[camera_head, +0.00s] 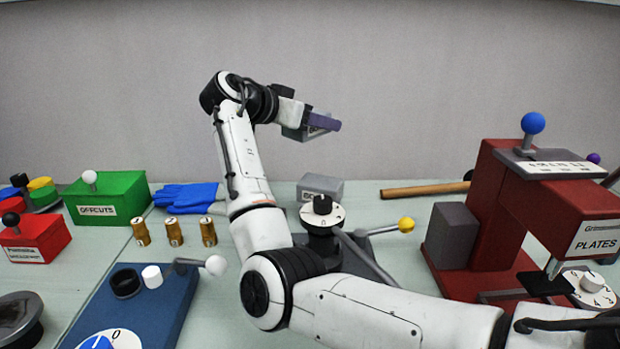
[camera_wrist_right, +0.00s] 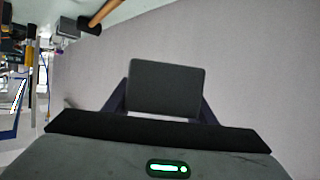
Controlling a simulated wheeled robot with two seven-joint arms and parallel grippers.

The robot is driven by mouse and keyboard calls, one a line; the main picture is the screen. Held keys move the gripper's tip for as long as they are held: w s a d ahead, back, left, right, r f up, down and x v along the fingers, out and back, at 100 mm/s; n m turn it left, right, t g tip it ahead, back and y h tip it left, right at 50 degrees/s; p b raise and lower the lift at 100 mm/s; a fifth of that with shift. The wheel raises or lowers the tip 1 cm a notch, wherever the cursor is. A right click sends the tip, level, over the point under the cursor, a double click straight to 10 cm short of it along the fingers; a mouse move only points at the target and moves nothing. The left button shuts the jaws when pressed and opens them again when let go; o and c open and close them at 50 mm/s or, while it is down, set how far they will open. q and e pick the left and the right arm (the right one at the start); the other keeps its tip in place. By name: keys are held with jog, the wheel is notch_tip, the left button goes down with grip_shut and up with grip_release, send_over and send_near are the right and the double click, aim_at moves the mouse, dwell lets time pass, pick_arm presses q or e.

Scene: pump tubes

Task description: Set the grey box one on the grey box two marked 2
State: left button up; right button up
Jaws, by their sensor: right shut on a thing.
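My right gripper (camera_head: 322,123) is raised high above the back of the table, with its dark purple fingers toward the right. In the right wrist view it is shut on a dark grey box (camera_wrist_right: 165,88), with a finger on either side. In the head view the held box cannot be made out clearly. Another grey box (camera_head: 321,186) stands on the table behind the black-and-white dial post, below my right gripper. It has a pale label too small to read. My left gripper is not in view.
A dial post (camera_head: 322,216) with a yellow-knobbed lever stands before the table box. A wooden handle (camera_head: 420,190) lies to its right. A dark grey block (camera_head: 452,236) stands by the red PLATES machine (camera_head: 585,220).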

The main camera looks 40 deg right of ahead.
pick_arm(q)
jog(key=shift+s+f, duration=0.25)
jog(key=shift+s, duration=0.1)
pick_arm(e)
notch_tip(320, 180, down, 9)
jog(key=shift+s, duration=0.2)
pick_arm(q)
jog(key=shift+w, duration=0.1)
pick_arm(e)
jog(key=shift+f, duration=0.15)
jog(key=o, duration=1.2)
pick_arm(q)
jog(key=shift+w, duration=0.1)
